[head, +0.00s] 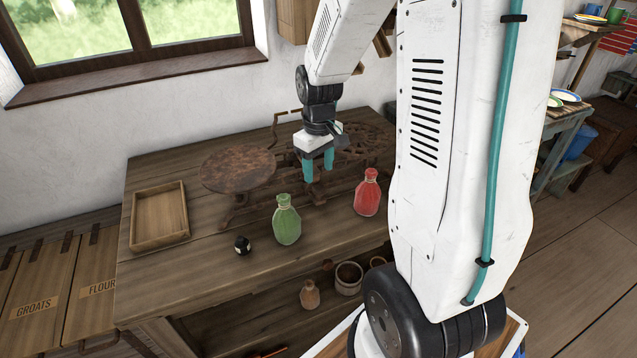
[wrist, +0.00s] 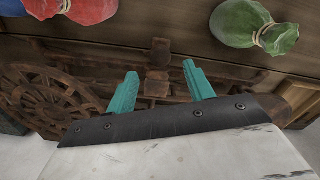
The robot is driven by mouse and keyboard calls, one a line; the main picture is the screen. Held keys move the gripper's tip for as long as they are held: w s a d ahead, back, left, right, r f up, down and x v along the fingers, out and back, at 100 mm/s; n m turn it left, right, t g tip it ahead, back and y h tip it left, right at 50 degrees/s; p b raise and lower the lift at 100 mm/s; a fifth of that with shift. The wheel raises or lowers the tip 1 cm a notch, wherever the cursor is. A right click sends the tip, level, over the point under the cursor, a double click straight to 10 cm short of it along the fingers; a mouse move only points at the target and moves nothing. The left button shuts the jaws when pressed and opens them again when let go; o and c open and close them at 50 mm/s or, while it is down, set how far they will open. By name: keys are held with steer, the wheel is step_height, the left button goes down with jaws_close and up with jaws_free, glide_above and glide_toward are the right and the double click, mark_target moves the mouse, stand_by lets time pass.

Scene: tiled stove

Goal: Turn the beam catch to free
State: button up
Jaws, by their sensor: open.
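A rusty balance scale stands on the wooden table, with a round solid pan (head: 237,168) at left and an openwork pan (head: 362,140) at right, partly behind my arm. The openwork pan also shows in the wrist view (wrist: 40,95). My gripper (head: 318,174) points down over the middle of the scale, open and empty. In the wrist view its teal fingers (wrist: 161,70) stand apart, with small rusty blocks (wrist: 160,52) of the scale's middle showing between and beyond them. I cannot tell which piece is the beam catch, nor its setting. No contact is visible.
A green bottle-shaped sack (head: 287,222) and a red one (head: 367,194) stand in front of the scale. A small dark weight (head: 242,245) and an empty wooden tray (head: 160,218) are at left. The table's front edge is mostly clear. A window is behind.

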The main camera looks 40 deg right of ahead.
mark_target(319, 187)
step_height(319, 187, down, 5)
steer(key=shift+f, duration=0.2)
steer(key=c, duration=1)
